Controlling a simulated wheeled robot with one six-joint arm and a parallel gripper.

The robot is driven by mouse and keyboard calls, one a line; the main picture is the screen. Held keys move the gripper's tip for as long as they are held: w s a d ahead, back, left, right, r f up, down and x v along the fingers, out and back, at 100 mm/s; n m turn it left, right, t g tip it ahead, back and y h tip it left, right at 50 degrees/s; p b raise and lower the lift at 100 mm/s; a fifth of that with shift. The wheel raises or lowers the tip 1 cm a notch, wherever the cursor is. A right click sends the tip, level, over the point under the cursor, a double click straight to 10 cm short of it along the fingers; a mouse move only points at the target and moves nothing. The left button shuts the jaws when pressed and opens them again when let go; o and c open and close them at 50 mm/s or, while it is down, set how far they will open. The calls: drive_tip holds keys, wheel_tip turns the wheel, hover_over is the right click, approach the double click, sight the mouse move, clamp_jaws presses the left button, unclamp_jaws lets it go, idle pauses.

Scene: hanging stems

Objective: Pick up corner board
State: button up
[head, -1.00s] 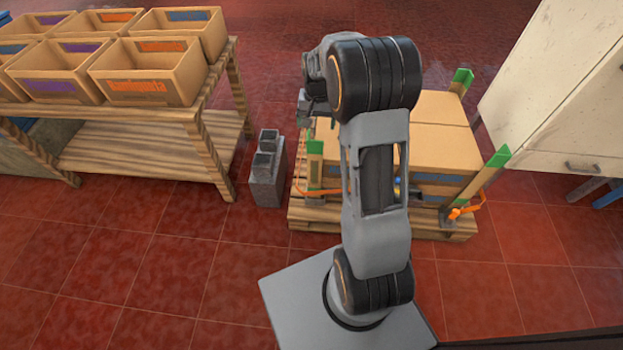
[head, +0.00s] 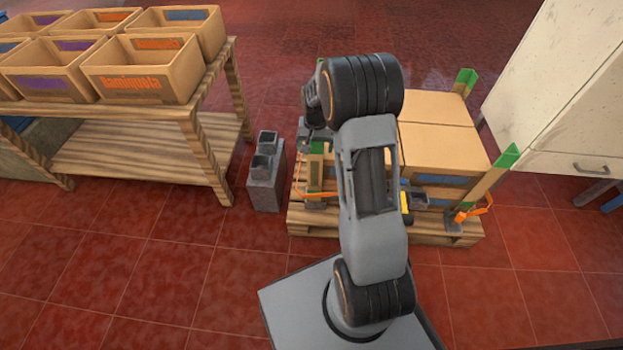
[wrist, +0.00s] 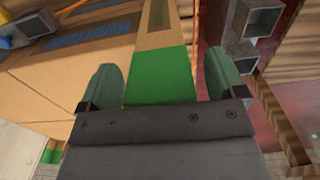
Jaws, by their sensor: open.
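A corner board (head: 315,173), a tan strip with a green top end, stands upright at the pallet's front left corner. In the wrist view its green end (wrist: 160,76) lies between the two fingers of my gripper (wrist: 164,84). The fingers are open, with a visible gap on each side of the board. In the head view my gripper (head: 316,132) is just above the board's top; my arm hides part of the stack beside it. Other green-topped corner boards stand at the front right (head: 490,178) and back right (head: 465,83).
Cardboard boxes (head: 438,143) sit on a wooden pallet (head: 440,228). Orange straps (head: 476,207) hang by the boards. A wooden table (head: 150,165) with bins is left, a white cabinet (head: 560,100) right.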

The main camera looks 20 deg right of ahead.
drive_tip(key=shift+f, duration=0.5)
drive_tip(key=shift+c, duration=0.3)
drive_tip(key=c, duration=0.9)
drive_tip(key=shift+c, duration=0.2)
drive_tip(key=shift+r, duration=0.2)
